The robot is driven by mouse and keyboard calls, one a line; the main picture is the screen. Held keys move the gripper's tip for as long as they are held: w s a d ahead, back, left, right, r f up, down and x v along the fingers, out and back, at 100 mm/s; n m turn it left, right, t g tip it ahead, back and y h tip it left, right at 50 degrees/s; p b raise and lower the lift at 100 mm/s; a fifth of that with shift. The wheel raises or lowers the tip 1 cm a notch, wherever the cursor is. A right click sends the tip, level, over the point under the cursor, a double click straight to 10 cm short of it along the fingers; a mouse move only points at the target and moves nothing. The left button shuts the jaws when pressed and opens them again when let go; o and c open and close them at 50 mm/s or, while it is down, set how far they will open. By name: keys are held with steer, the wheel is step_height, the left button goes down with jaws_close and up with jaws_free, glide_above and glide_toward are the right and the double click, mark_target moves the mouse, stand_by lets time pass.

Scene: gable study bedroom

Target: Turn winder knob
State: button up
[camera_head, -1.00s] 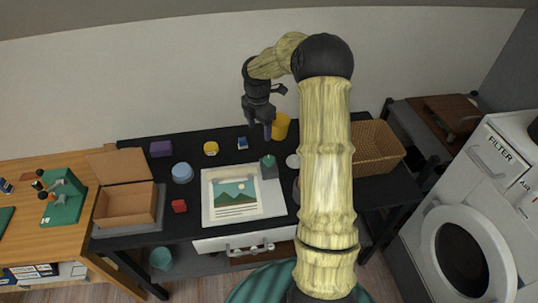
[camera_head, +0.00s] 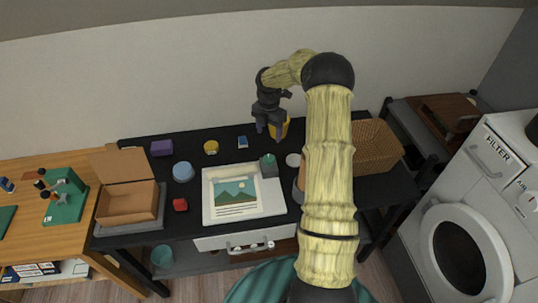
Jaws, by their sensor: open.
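No part is clearly recognisable as the winder knob at this size. A small green piece with a dark top (camera_head: 268,160) stands at the upper right of the white picture board (camera_head: 211,212) on the black table. A round yellow item with a dark face (camera_head: 211,147) stands toward the back. My gripper (camera_head: 269,133) is open and empty, pointing down above the back of the table, behind the green piece. It partly hides a yellow cup (camera_head: 286,129). My arm hides part of the table's right side.
The black table (camera_head: 150,237) also holds an open cardboard box (camera_head: 128,203), a blue round item (camera_head: 183,171), a red block (camera_head: 180,205), a purple block (camera_head: 161,148), a small blue item (camera_head: 243,142) and a wicker basket (camera_head: 376,147). The washing machine (camera_head: 465,240) stands right.

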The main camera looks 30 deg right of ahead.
mark_target(269, 158)
step_height(269, 158, down, 13)
steer(key=p, duration=0.2)
steer(key=shift+p, duration=0.4)
steer(key=c, duration=1)
